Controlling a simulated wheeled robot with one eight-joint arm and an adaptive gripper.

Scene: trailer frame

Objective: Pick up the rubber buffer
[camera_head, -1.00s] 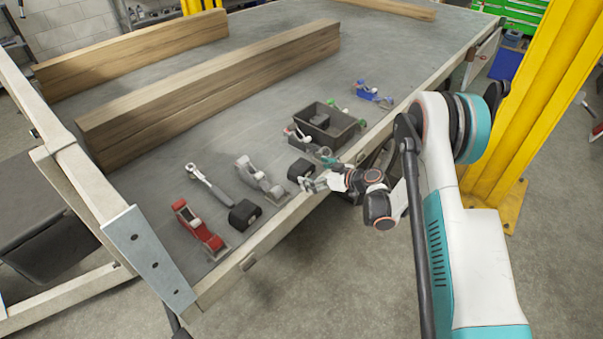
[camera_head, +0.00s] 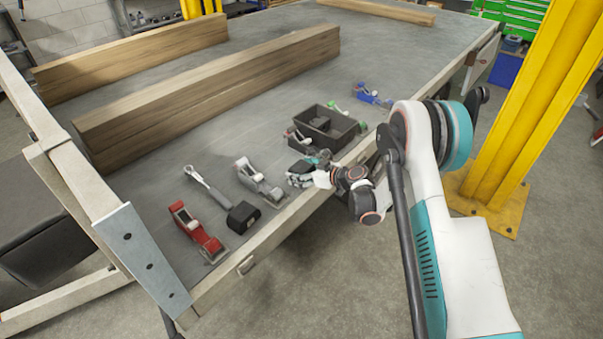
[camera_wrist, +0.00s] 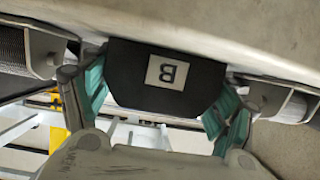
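My gripper (camera_head: 299,179) is low at the table edge. In the wrist view, its teal fingertips (camera_wrist: 160,90) are spread apart, one on each side of the block. I cannot tell whether the pads touch it. The block's underside and far side are hidden.
A second black block (camera_head: 243,217), a grey clamp-like tool (camera_head: 258,181), a ratchet (camera_head: 208,187) and a red tool (camera_head: 198,232) lie to the left. A dark bin (camera_head: 346,136) with a black block inside stands just behind. Long wooden beams (camera_head: 210,87) lie farther back.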

